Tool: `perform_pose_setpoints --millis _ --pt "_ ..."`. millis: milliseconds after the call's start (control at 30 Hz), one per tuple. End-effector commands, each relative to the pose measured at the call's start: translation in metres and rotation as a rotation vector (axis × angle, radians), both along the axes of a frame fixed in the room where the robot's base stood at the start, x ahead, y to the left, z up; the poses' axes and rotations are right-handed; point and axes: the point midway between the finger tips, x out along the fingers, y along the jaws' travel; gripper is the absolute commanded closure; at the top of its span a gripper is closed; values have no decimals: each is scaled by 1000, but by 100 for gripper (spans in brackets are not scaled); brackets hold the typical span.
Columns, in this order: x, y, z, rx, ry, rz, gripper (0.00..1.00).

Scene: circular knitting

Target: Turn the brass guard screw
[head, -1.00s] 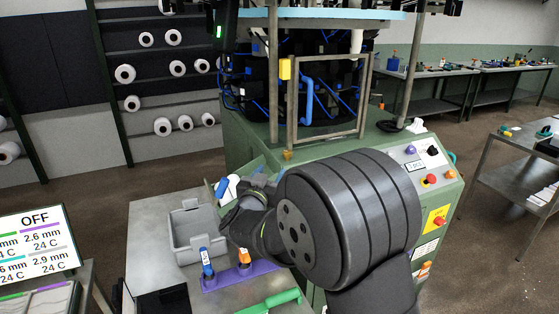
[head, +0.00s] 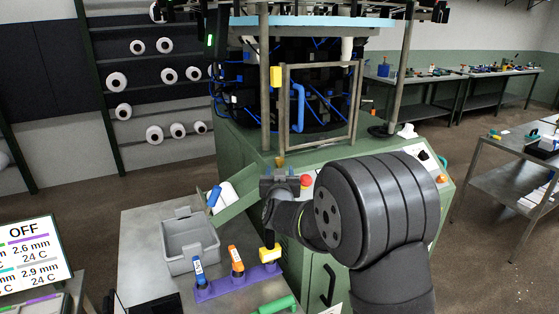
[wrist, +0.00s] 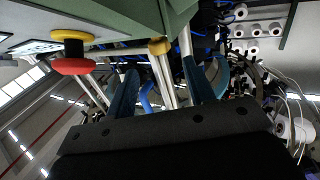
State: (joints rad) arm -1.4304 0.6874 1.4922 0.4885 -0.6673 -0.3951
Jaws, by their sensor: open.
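The brass guard screw (head: 280,161) sits at the lower left foot of the guard frame (head: 288,105) on the green machine. In the wrist view its round brass head (wrist: 160,46) shows beyond and between the fingers, a little left of middle. My gripper (head: 279,178) points up towards it from just below and in front, apart from it in the head view. In the wrist view my gripper (wrist: 170,78) has two blue fingers, spread wide with nothing between them.
A red stop button (head: 306,181) is close to the right of my gripper; it also shows in the wrist view (wrist: 73,66). A grey bin (head: 190,262) and a purple rack (head: 215,288) of coloured-handled tools stand on the table below. A green tray (head: 238,206) juts out left.

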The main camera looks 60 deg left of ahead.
Motion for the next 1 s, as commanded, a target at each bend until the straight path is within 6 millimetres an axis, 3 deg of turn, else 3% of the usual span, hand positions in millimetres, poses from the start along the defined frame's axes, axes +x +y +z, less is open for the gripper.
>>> perform_pose_setpoints --millis 200,433,933,1000 --pt "18 38 -1 -1 0 -1 51" --pt "31 66 -1 -1 0 -1 51" --pt "36 78 0 -1 0 -1 51" --pt "36 78 0 -1 0 -1 63"
